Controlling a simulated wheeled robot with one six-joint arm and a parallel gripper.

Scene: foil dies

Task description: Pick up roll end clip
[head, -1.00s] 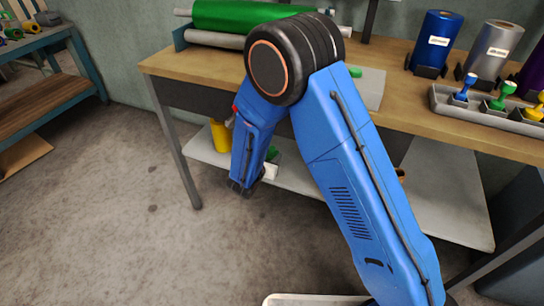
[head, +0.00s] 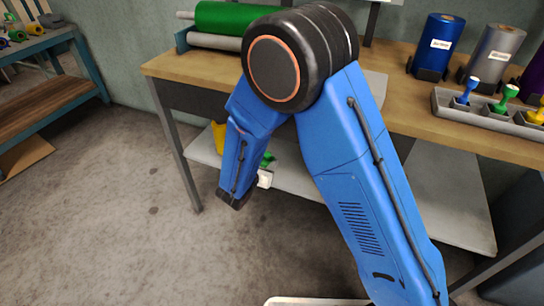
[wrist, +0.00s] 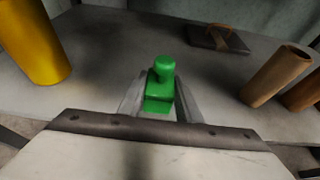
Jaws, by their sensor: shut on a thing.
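The roll end clip appears to be the small green block with a rounded knob (wrist: 160,85), in the middle of the wrist view. My gripper (wrist: 158,98) is shut on it, with a grey finger on each side. In the head view a bit of green (head: 267,159) shows beside my forearm, at the lower shelf under the bench. My arm hides most of the gripper there. I cannot tell whether the clip touches the shelf.
The grey lower shelf (wrist: 215,75) holds a yellow cylinder (wrist: 33,40) at left, brown tubes (wrist: 275,75) at right and a dark flat item (wrist: 218,40) behind. The wooden bench top (head: 398,108) is above, with a grey tray (head: 480,116) and upright rolls (head: 437,45).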

